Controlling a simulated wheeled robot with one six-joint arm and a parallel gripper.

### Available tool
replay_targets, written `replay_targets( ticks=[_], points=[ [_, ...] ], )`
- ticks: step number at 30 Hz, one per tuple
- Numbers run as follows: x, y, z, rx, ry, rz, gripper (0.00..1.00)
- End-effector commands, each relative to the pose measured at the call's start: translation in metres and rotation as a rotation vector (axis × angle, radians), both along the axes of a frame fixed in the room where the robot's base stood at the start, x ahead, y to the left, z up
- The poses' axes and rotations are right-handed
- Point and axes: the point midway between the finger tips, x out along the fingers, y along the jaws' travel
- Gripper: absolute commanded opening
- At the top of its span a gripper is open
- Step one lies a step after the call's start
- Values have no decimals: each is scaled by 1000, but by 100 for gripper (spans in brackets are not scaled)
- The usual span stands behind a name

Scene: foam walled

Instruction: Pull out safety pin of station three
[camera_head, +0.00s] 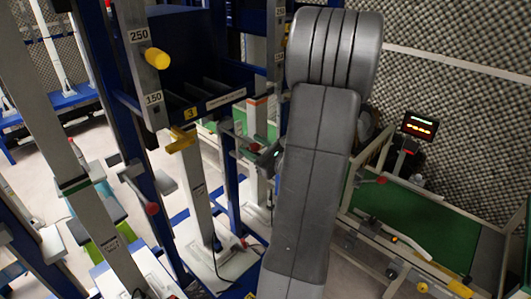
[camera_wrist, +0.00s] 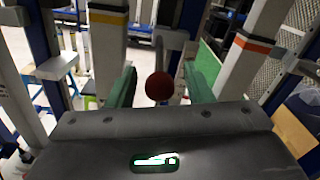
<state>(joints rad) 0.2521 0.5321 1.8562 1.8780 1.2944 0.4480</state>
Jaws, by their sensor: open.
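The safety pin shows as a dark red ball knob (camera_wrist: 159,86) on a grey bent rod in the wrist view. My gripper (camera_wrist: 159,70) is open, with one green finger to the left of the knob and one to the right. Neither finger visibly touches it. In the head view, a small red knob (camera_head: 254,147) sits beside my gripper (camera_head: 268,156), which is partly hidden by my grey arm. A yellow label with a 3 (camera_head: 190,113) marks station three on the blue frame, above a yellow handle (camera_head: 182,140).
Another red knob (camera_head: 152,209) is on the nearer station at the left. White posts and blue uprights stand close around my gripper. A green-topped conveyor (camera_head: 420,222) and a lit display (camera_head: 419,126) are at the right. A yellow knob (camera_head: 157,58) sticks out at upper left.

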Motion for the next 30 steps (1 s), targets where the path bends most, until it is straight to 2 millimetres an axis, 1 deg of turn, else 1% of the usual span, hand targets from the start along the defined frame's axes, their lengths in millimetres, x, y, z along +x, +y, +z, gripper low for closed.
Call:
replay_targets(
  ticks=[5,18,24,30],
  points=[
    [-13,-18,-1,0,-1,-5,46],
    [-61,-81,-1,-1,-1,-6,46],
    [-76,-99,-1,-1,2,-4,46],
    [-83,-106,-1,0,2,-2,46]
  ],
)
